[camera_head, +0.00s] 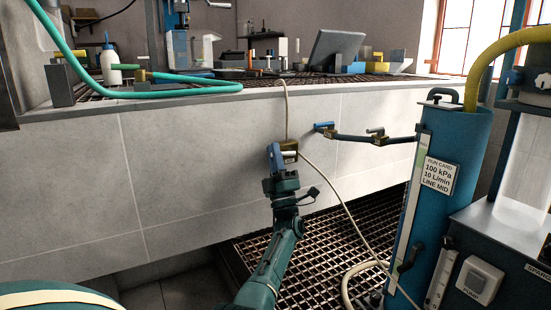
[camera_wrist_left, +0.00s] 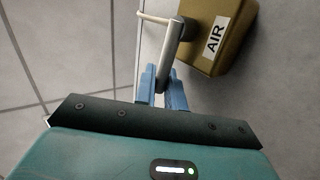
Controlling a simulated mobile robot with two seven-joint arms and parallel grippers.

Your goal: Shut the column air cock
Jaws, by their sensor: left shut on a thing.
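The air cock is a brass block (camera_head: 289,146) on the front tiled wall below the bench edge. In the left wrist view the brass block (camera_wrist_left: 217,35) carries a white AIR label, and its grey lever (camera_wrist_left: 171,52) slants down from a dark pivot. My left gripper (camera_head: 275,155) has blue fingers and reaches up to the cock from below. In the left wrist view its fingers (camera_wrist_left: 163,85) are shut on the lever's free end. The right gripper does not show.
A blue column (camera_head: 468,150) with a run card (camera_head: 438,177) stands at right. A blue-handled pipe (camera_head: 350,136) with brass fittings crosses the wall. A pale hose (camera_head: 335,195) hangs from the cock area over the floor grating (camera_head: 290,255). The bench (camera_head: 130,100) holds equipment and a green hose (camera_head: 85,75).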

